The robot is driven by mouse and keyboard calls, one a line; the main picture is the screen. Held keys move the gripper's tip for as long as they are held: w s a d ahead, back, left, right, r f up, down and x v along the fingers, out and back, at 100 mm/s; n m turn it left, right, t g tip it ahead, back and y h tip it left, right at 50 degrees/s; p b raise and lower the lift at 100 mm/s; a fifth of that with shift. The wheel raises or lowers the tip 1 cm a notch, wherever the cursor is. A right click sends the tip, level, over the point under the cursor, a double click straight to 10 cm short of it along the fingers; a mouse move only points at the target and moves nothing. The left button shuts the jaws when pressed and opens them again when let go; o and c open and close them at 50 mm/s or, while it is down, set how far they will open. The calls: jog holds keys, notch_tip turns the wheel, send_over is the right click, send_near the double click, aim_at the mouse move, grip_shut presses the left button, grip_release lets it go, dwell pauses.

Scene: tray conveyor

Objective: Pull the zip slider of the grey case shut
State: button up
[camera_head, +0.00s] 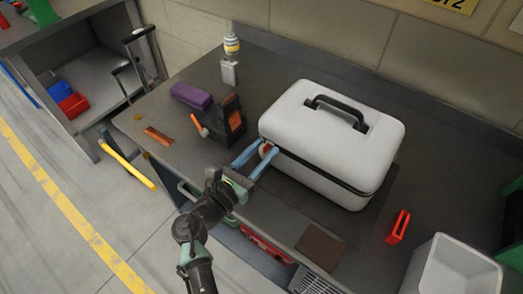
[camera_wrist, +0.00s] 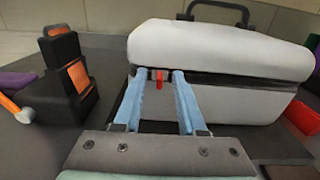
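The grey case (camera_head: 330,140) stands on the bench with its lid down and a black handle on top. A dark zip seam runs around it below the lid. The red zip slider (camera_wrist: 158,79) is on the seam near the case's left corner; it also shows in the head view (camera_head: 266,149). My gripper (camera_head: 258,150) reaches the case from the front left. In the wrist view its two blue fingers (camera_wrist: 159,76) stand apart on either side of the slider, with a gap on each side. How far the zip is closed is hard to tell.
A black holder with orange parts (camera_head: 227,119) stands left of the case, close to my fingers. A purple block (camera_head: 191,96) and a bottle (camera_head: 231,44) are farther back. A red item (camera_head: 398,227) and a grey bin (camera_head: 452,268) are to the right.

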grip_shut()
dwell(1.4)
